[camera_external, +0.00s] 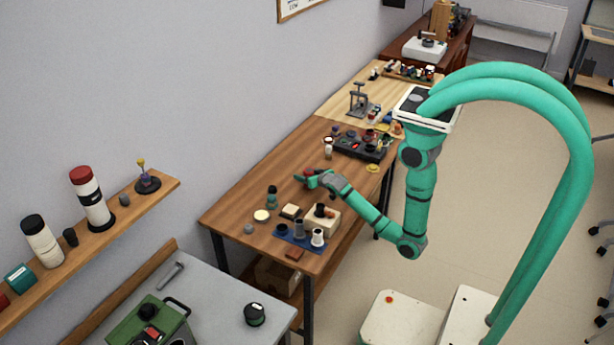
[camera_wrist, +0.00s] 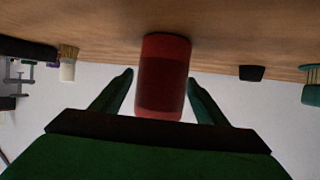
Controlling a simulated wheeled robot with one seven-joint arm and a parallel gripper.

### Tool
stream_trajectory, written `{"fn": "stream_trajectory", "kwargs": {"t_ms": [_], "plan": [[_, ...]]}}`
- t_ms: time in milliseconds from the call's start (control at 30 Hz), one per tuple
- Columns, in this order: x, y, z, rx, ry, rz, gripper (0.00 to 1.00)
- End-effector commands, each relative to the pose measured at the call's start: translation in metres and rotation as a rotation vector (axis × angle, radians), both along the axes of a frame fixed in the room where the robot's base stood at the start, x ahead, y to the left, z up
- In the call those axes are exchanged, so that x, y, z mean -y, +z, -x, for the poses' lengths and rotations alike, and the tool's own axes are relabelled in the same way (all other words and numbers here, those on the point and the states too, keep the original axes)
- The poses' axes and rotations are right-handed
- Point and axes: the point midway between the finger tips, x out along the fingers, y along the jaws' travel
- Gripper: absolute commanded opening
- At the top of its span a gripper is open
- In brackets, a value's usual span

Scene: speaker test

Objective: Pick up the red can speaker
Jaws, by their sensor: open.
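My gripper (camera_wrist: 159,78) is open, with one green finger on each side of the can. A gap shows between each finger and the can, so they look apart.
The wooden table (camera_external: 250,190) holds a teal bottle (camera_external: 272,197), a yellow disc (camera_external: 261,216) and a blue tray (camera_external: 283,233) with cylinders at the near end. A dark box (camera_external: 350,146) with small parts stands beyond my gripper. A wall (camera_external: 160,80) runs along the left.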

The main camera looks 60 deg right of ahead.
Motion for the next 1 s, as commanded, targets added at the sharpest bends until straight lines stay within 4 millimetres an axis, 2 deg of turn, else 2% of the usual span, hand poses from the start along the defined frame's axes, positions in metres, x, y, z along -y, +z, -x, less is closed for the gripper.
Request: {"fn": "stream_trajectory", "kwargs": {"t_ms": [133,367,500,600,867,1000], "plan": [[0.005,-0.004,-0.009,-0.001,-0.001,0.001,0.67],[0.005,-0.004,-0.009,0.000,0.000,0.000,0.67],[0.005,-0.005,-0.009,0.000,0.000,0.000,0.34],[0.005,-0.004,-0.009,0.000,0.000,0.000,0.15],[0.005,-0.001,-0.010,0.002,0.000,0.001,0.15],[0.005,0.015,-0.010,0.005,-0.001,0.001,0.15]]}}
